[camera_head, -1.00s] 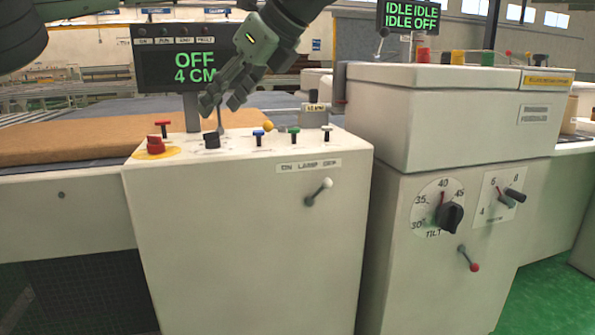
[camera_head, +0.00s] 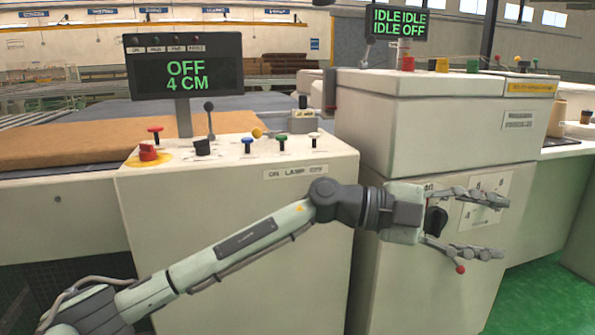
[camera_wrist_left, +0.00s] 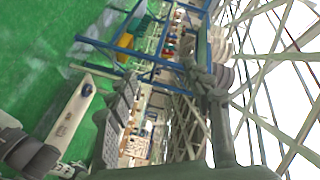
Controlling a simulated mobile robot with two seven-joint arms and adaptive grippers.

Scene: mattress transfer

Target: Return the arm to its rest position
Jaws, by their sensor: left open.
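My left arm reaches in from the lower left in the head view and stretches across the front of the control cabinet. My left gripper (camera_head: 485,226) is open and empty, its fingers spread and pointing right. It is in front of the right cabinet's dial panel and covers much of the tilt dial (camera_head: 437,220). My right gripper is not in view.
The control cabinet (camera_head: 235,215) carries a red mushroom button (camera_head: 148,152), a black lever (camera_head: 210,120) and several coloured knobs. A screen (camera_head: 186,66) reads OFF 4 CM. A second screen (camera_head: 398,22) reads IDLE and OFF. A brown mattress (camera_head: 70,148) lies at left. Green floor (camera_head: 545,285) shows at right.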

